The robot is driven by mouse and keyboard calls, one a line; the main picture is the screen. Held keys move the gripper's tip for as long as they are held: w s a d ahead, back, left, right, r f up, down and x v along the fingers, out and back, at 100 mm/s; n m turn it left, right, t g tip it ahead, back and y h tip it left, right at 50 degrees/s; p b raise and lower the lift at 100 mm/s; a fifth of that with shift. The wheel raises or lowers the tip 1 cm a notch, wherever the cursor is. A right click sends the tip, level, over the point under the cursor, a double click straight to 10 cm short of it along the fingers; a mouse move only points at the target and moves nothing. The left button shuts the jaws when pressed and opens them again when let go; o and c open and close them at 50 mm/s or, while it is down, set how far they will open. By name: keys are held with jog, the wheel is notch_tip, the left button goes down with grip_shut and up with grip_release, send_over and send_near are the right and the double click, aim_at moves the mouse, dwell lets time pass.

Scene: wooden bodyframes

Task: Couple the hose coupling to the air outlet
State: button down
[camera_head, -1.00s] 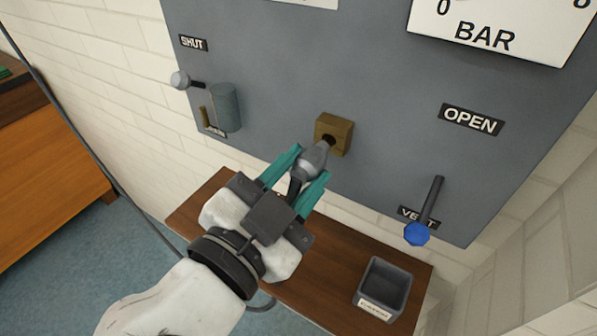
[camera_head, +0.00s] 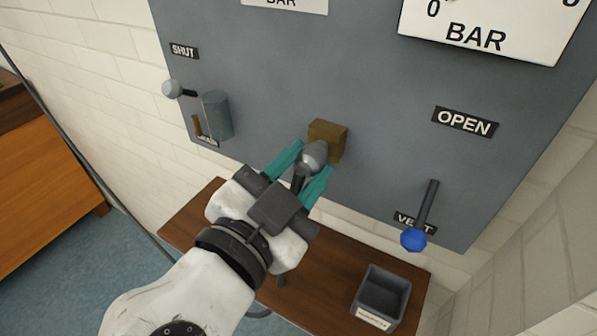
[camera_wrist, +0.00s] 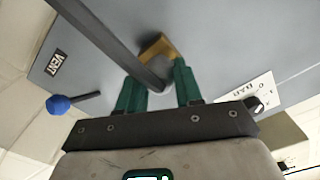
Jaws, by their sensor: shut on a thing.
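The air outlet (camera_head: 328,133) is a square brass block on the grey panel. The hose coupling (camera_head: 315,154) is a grey rounded piece in front of it. My gripper (camera_head: 308,172), with teal fingers, is shut on the coupling and holds its end up against the outlet. The outlet's hole is hidden behind the coupling, so I cannot tell how far in it sits. In the wrist view, a dark hose (camera_wrist: 105,35) runs across the fingers and covers most of the coupling; the brass block (camera_wrist: 158,48) shows beyond it.
The vent lever with a blue knob (camera_head: 413,239) is right of the outlet. A lever with a grey knob (camera_head: 172,89) and a grey cylinder (camera_head: 217,116) are on the left. A small grey bin (camera_head: 383,293) stands on the wooden shelf (camera_head: 318,281) below.

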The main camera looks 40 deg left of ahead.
jog(key=shift+w+a, duration=0.1)
jog(key=shift+w, duration=0.3)
jog(key=c, duration=0.7)
grip_release()
jog(key=shift+o, duration=0.2)
jog(key=shift+s, duration=0.1)
jog(key=b+v, duration=0.2)
jog(key=v, duration=0.8)
jog(key=shift+s, duration=0.3)
jog(key=shift+f, duration=0.1)
